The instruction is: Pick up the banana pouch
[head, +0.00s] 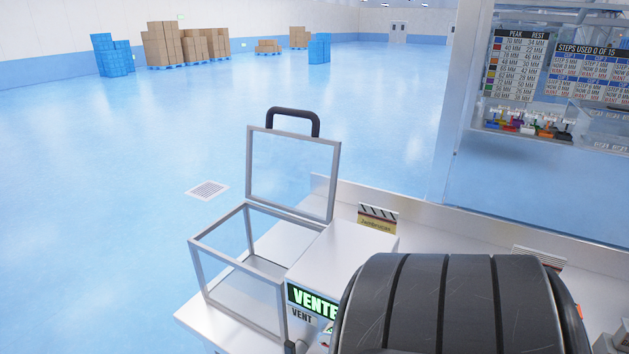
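I see no banana pouch in the head view. Neither of my grippers shows. A dark ribbed shape close to the camera covers much of the lower right and hides the bench behind it; I cannot tell what it is. A metal-framed clear box (197,268) stands on the left end of the bench. Its lid (337,180), with a black handle, is swung up and open, and no pouch shows inside. A white machine housing (345,255) beside it bears a lit green sign that begins "VENTE".
A small yellow card (377,220) stands behind the housing. A clear-walled cabinet (446,135) at the right holds colored pieces (527,124) and charts (517,65). Open blue floor (120,200) lies to the left, with stacked boxes (160,45) far back.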

